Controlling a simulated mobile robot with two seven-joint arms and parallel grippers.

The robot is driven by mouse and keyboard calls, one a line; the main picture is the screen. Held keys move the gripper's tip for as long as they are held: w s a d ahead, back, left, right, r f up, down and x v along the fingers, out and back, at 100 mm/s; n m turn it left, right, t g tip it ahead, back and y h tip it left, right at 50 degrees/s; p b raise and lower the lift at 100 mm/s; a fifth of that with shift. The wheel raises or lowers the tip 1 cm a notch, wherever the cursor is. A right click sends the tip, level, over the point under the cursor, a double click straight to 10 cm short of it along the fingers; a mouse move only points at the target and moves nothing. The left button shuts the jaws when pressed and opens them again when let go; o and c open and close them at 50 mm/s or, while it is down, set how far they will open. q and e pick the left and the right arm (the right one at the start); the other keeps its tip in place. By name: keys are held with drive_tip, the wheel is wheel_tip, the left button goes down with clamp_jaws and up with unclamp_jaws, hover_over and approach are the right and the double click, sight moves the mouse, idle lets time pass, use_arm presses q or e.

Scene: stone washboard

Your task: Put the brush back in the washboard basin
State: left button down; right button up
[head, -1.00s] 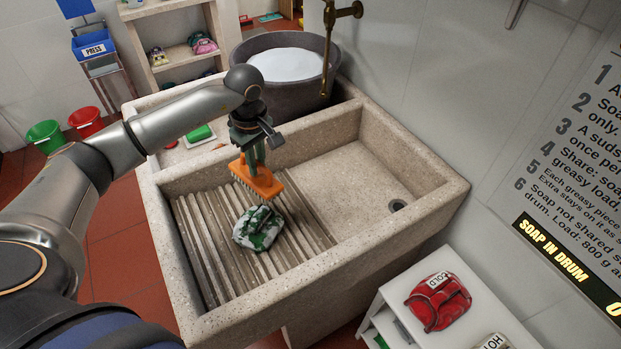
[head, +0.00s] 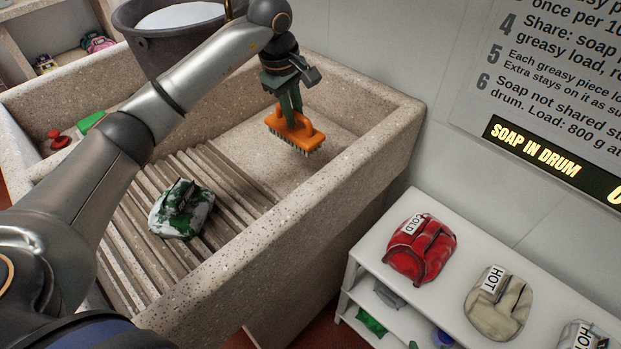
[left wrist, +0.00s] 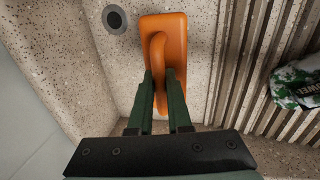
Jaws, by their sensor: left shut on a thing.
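The orange brush (head: 294,130) has bristles facing down and a loop handle on top. My left gripper (head: 291,108) is shut on its handle and holds it over the smooth part of the stone washboard basin (head: 352,152). The brush also shows in the left wrist view (left wrist: 172,45), with the gripper fingers (left wrist: 164,92) on its handle, close to the drain (left wrist: 114,18). I cannot tell for certain whether the bristles touch the basin floor. My right gripper is not in view.
A green and white cloth bundle (head: 181,209) lies on the ribbed washboard (head: 140,258). A white shelf (head: 372,262) at the right holds a red bundle (head: 421,248) and a beige one (head: 497,303). The basin's smooth floor is otherwise clear.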

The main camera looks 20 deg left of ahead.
use_arm(q)
drive_tip(key=shift+w+d+f, duration=0.1)
drive_tip(key=shift+d+f, duration=0.1)
drive_tip(key=shift+f, duration=0.15)
wheel_tip(320, 180, down, 9)
drive_tip(key=shift+b, duration=0.75)
drive_tip(key=shift+f, duration=0.25)
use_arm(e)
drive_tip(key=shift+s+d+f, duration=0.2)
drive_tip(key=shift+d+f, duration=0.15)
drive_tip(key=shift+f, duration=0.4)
use_arm(q)
drive_tip(key=shift+f, duration=0.1)
drive_tip(key=c, duration=0.9)
unclamp_jaws()
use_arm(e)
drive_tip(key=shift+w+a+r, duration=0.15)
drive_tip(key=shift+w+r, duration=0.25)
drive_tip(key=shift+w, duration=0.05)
use_arm(q)
drive_tip(key=shift+o, duration=0.2)
